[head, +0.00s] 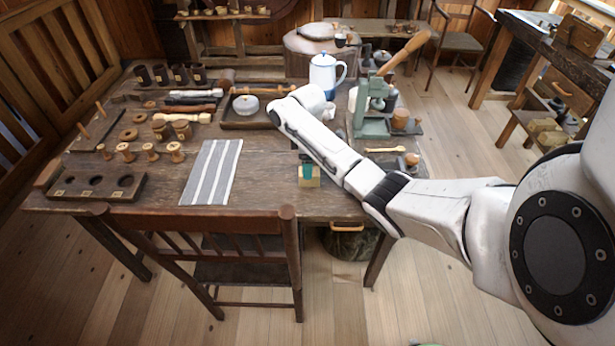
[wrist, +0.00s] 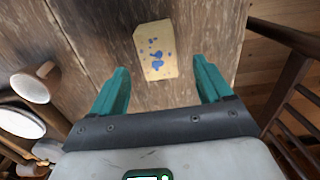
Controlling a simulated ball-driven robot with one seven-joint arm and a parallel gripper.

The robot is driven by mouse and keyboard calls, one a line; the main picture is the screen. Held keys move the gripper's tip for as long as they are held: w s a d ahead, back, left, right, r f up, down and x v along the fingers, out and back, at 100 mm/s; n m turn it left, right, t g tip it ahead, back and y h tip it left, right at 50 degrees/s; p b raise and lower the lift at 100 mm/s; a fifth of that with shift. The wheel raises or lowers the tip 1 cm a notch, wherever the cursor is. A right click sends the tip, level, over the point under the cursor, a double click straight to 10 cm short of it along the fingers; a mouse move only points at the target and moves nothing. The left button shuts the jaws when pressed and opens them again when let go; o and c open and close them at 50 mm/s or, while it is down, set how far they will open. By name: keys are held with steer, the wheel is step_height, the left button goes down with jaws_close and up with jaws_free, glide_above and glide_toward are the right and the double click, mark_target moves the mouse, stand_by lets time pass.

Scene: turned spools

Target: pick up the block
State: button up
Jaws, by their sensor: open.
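The block (wrist: 155,50) is pale yellow wood with blue spots and lies on the worn wooden table (wrist: 95,30). In the head view the block (head: 312,183) is near the table's front edge, partly hidden behind my gripper (head: 306,171). In the wrist view my gripper (wrist: 160,75) is open, with one teal finger on each side. The block is ahead of the fingertips, roughly centred between their lines. Nothing is held. Whether the fingers touch the table cannot be told.
A striped cloth (head: 212,171) lies left of the block, with a holed wooden rack (head: 96,185) and several spools (head: 150,152) beyond. A green press (head: 372,115) and a white-blue pitcher (head: 323,76) stand behind. A chair (head: 215,245) stands at the front edge. A mug (wrist: 36,82) shows in the wrist view.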

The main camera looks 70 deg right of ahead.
mark_target(315, 181)
steer(key=shift+s+d+f, duration=0.1)
steer(key=shift+s+f, duration=0.05)
steer(key=shift+f, duration=1.3)
steer(key=shift+s+d+f, duration=0.1)
steer(key=shift+f, duration=1.3)
steer(key=shift+c, duration=0.4)
steer(key=c, duration=1)
